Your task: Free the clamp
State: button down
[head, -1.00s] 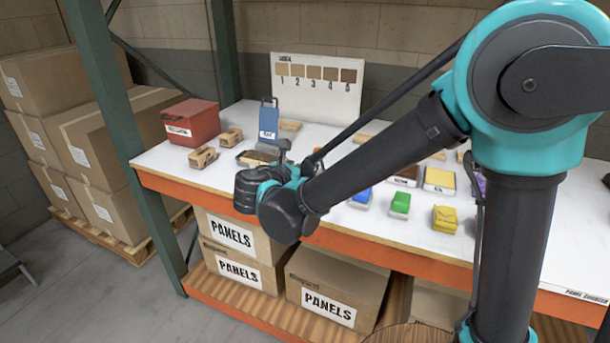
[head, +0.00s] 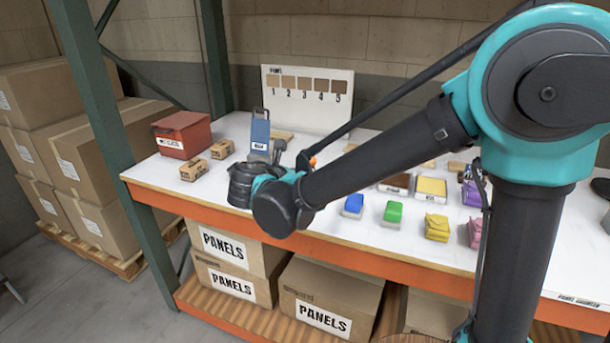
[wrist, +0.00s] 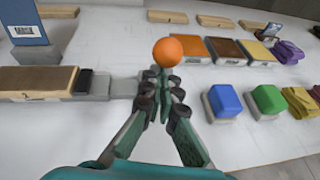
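The clamp (wrist: 125,88) is a grey bar with a dark block at its left end, beside a brown-topped wooden panel (wrist: 40,80). An orange ball knob (wrist: 170,50) tops its lever, which rises between my fingertips. The knob also shows in the head view (head: 312,162), just past my wrist. My gripper (wrist: 164,82) has its fingers drawn close together just below the knob and looks shut on the lever. The exact contact is partly hidden by the fingers. In the head view my wrist hides most of the clamp and panel.
A blue holder (head: 260,132), a red box (head: 184,134) and small cardboard boxes (head: 194,170) stand at the left. A numbered sample board (head: 307,98) stands behind.

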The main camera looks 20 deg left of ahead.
jog(key=w+r+g+y, duration=0.1)
jog(key=w+r+g, duration=0.1)
jog(key=w+g, duration=0.7)
jog(key=shift+w+d+r+n+g, duration=0.3)
jog(key=shift+w+d+n, duration=0.15)
jog(key=shift+w, duration=0.8)
jog(key=shift+w, duration=0.1)
jog(key=s+v, duration=0.1)
jog(key=v, duration=1.2)
jog(key=shift+s+f, duration=0.25)
jog(key=shift+s, duration=0.2)
jog(key=shift+a, duration=0.15)
